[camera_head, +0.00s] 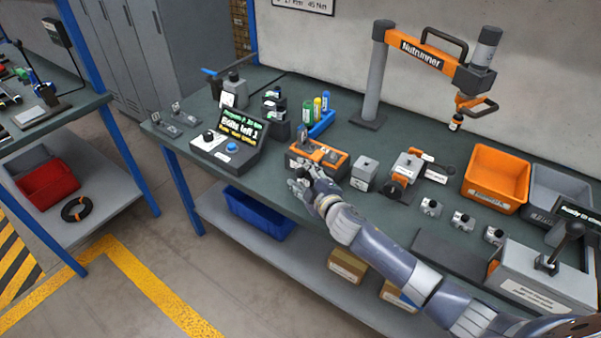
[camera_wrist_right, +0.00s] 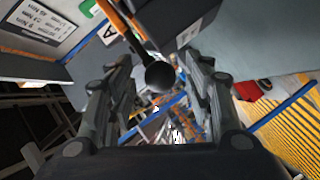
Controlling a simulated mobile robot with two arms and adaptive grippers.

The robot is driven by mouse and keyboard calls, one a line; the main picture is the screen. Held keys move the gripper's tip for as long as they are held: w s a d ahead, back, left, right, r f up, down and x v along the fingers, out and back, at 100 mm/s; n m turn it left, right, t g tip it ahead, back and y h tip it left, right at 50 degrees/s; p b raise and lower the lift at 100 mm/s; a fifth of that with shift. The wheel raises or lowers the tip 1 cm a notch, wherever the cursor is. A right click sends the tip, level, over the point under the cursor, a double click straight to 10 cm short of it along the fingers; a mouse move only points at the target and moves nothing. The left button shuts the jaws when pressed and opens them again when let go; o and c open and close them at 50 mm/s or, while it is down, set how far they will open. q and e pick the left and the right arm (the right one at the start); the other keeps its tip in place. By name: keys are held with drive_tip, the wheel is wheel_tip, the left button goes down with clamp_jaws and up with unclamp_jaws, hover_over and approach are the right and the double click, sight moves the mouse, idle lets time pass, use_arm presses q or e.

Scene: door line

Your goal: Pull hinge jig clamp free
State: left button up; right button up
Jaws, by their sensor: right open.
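The orange hinge jig (camera_head: 330,164) stands on the green bench, with small metal parts on top. My right gripper (camera_head: 301,180) is at its front left side. In the right wrist view, an orange lever with a black ball knob (camera_wrist_right: 160,76), seemingly the jig's clamp, reaches down between the fingers of my right gripper (camera_wrist_right: 156,66). The fingers are open on both sides of the knob; whether either touches it I cannot tell. In the head view the lever is hidden or too small to tell. My left gripper is not in view.
A display console (camera_head: 228,149) stands left of the jig. Farther right are an orange bin (camera_head: 496,178) and a grey bin (camera_head: 558,192). A nutrunner arm (camera_head: 420,52) overhangs the back.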

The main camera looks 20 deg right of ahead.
drive_tip(key=shift+x, duration=0.85)
